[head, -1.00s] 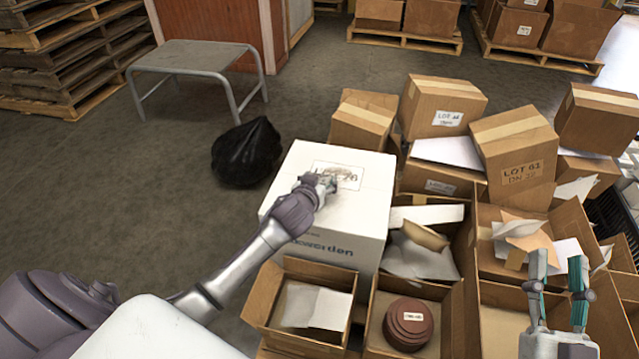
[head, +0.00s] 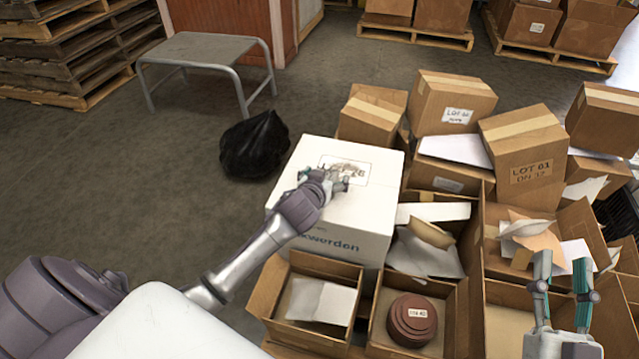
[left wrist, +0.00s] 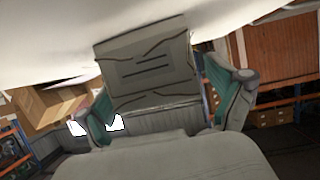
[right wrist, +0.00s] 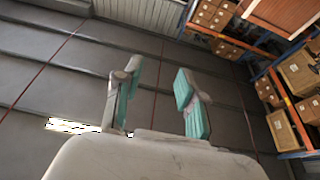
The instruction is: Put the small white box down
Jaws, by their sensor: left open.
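A white box (head: 335,222) with blue lettering on its side and a printed label on top stands among the cartons. It is the only whole white box I see. My left gripper (head: 326,179) is over its top face by the label, fingers spread. Contact with the top cannot be told. In the left wrist view a white surface (left wrist: 60,35) fills the top, and a grey panel (left wrist: 150,68) with dark lines shows between the spread fingers (left wrist: 160,98); what it is cannot be told. My right gripper (head: 562,264) is open and empty over the cartons at right.
Open cartons stand in front, one with brown discs (head: 411,320), one with white paper (head: 320,302). Closed cartons (head: 452,103) crowd the back right. A black bag (head: 254,147) and a grey table (head: 205,55) stand left. Floor at left (head: 150,180) is clear.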

